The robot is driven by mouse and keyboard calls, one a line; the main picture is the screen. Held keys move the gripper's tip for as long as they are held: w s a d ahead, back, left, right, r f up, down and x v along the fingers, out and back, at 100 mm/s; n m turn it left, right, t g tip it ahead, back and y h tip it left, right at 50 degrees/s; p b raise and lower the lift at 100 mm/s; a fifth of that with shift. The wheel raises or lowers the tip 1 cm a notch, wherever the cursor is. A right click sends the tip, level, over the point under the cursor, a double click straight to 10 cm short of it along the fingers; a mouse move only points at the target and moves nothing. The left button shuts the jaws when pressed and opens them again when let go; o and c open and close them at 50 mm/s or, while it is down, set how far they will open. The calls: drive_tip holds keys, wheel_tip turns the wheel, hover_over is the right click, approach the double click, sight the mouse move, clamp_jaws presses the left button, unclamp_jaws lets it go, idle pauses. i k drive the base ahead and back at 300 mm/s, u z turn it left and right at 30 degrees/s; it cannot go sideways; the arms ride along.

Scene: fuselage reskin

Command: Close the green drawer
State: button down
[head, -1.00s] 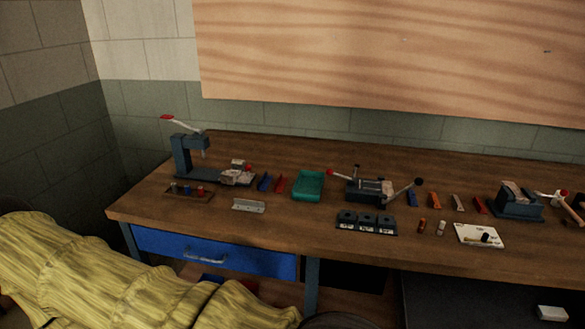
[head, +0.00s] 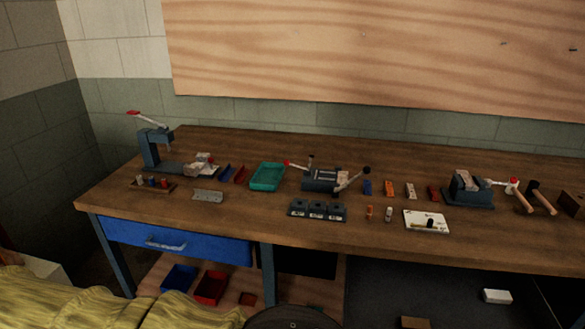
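No green drawer shows. The only drawer I see is a blue drawer (head: 175,241) with a pale metal handle (head: 165,244), under the left end of the wooden workbench (head: 250,222). Its front sits just below the bench edge, and I cannot tell whether it is fully shut. The green thing in view is a shallow tray (head: 267,177) on the bench top. My gripper is not in view. A yellow ribbed covering fills the lower left, below the drawer.
A lower shelf holds a blue bin (head: 179,278) and a red bin (head: 211,287). A press (head: 154,148), a clamp fixture (head: 325,180), a vise (head: 468,190) and small parts crowd the bench. Bench legs (head: 267,275) flank the shelf. A wall stands at left.

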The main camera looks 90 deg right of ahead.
sight(378, 291)
drive_tip(key=u, duration=0.45)
drive_tip(key=i, duration=0.9)
drive_tip(key=z, duration=5.15)
drive_tip(key=i, duration=0.5)
drive_tip(key=z, duration=0.05)
